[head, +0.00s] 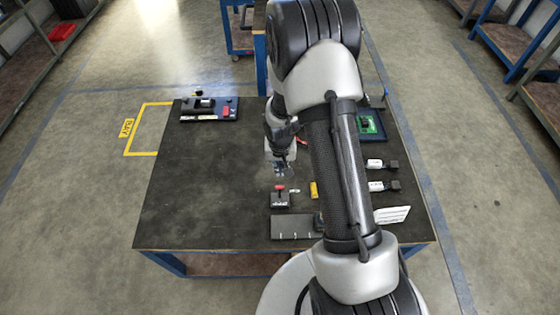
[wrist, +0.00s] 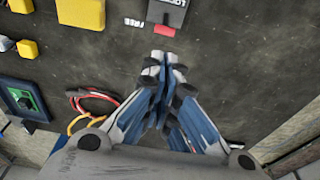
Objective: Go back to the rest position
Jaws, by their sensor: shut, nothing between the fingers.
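My gripper (head: 281,168) is over the dark table (head: 205,205), near its middle. In the wrist view my gripper (wrist: 164,62) has its fingertips together with nothing between them. The box (wrist: 167,14) also shows at the top of the wrist view. My arm hides part of the table's right side in the head view.
A yellow block (head: 314,190) and a dark tray (head: 291,227) lie near the front. A green board (head: 370,123), white-and-black parts (head: 378,164) and a white card (head: 392,215) lie on the right. A black panel (head: 209,109) sits back left. The table's left middle is clear.

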